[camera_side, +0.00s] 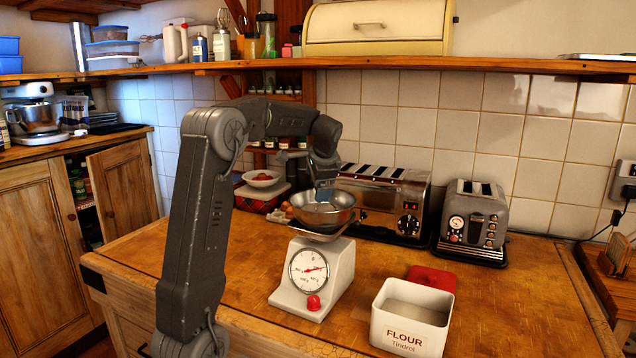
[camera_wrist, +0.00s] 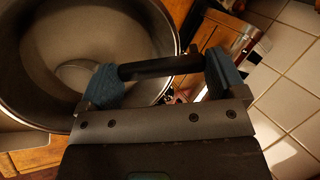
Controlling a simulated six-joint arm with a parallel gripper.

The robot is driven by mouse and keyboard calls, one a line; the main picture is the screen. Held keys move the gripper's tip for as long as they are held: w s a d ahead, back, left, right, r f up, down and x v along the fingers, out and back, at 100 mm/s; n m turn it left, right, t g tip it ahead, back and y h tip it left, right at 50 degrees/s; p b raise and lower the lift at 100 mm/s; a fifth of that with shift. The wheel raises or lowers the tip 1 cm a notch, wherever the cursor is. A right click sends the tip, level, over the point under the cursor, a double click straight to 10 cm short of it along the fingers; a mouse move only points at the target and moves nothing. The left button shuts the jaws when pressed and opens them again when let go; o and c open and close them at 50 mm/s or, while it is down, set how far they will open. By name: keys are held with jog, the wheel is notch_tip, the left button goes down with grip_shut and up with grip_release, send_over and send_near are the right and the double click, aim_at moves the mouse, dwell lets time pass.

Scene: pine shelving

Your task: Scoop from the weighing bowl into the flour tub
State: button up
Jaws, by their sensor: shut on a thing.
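The metal weighing bowl (camera_side: 335,222) sits on the white dial scale (camera_side: 338,268) in the side view. It fills the upper left of the wrist view (camera_wrist: 172,40). My gripper (camera_wrist: 162,72) is shut on the scoop, whose dark handle (camera_wrist: 160,67) spans between the blue finger pads. The scoop's rounded head (camera_wrist: 78,74) seems to lie inside the bowl. In the side view my gripper (camera_side: 324,195) points down over the bowl, and the scoop cannot be made out. The open white flour tub (camera_side: 392,332) stands at front right, with pale contents inside.
A red lid (camera_side: 432,278) lies behind the tub. A long toaster (camera_side: 385,215) and a smaller toaster (camera_side: 474,225) stand at the wall behind. The counter right of the tub is clear.

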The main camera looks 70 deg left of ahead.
jog(key=shift+r, duration=0.1)
notch_tip(320, 180, up, 9)
dwell(0.9)
jog(key=w+d+f, duration=0.5)
jog(key=w+d, duration=0.2)
jog(key=w+d+f, duration=0.5)
jog(key=w+d, duration=0.2)
jog(key=d, duration=0.1)
jog(key=w+d+f, duration=0.2)
jog(key=d+f, duration=0.3)
jog(key=d, duration=0.5)
jog(key=w+d+f, duration=0.2)
jog(key=d+f, duration=0.3)
jog(key=d, duration=0.5)
jog(key=shift+w+d+f+n, duration=0.15)
jog(key=shift+d+f+n, duration=0.1)
jog(key=shift+f+n, duration=0.15)
